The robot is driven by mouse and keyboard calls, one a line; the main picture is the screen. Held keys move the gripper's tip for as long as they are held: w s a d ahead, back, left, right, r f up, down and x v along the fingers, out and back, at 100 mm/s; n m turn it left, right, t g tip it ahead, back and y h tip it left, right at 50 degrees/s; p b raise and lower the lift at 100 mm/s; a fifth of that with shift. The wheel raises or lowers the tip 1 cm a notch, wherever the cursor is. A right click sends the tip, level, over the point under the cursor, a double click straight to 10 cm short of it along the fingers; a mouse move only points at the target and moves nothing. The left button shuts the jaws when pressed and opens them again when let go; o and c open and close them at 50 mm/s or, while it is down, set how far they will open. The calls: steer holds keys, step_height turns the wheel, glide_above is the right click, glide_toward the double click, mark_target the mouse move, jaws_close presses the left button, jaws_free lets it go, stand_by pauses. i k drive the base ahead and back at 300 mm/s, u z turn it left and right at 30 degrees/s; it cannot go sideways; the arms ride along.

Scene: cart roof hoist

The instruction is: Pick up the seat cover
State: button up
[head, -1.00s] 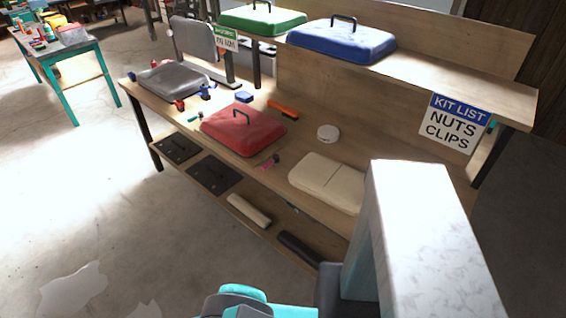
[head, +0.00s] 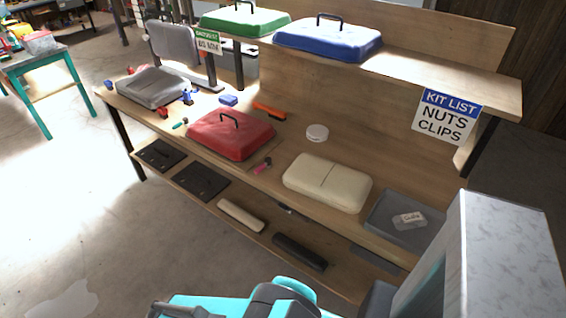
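A beige, padded, rounded block with a seam across its top (head: 327,183) lies flat on the workbench right of centre; it looks like the seat cover. Nothing touches it from above. A grey cushion-like seat shape (head: 152,88) lies at the bench's left end, with a grey upright panel (head: 173,43) behind it; I cannot tell if these belong to the seat cover. My gripper is not in view; only turquoise and pale parts of my own body show at the bottom and right.
The bench (head: 290,150) also holds a red lid (head: 230,138), a white round tub (head: 317,132) and a grey tray (head: 400,222). Green (head: 245,21) and blue (head: 328,42) lids sit on the upper shelf. A lower shelf holds rolls and dark plates.

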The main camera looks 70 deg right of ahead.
mark_target(235, 136)
steer(key=u, duration=0.65)
steer(key=k, duration=0.1)
steer(key=z, duration=2.15)
steer(key=k, duration=0.95)
steer(key=u, duration=0.15)
steer(key=i, duration=0.75)
steer(key=z, duration=0.05)
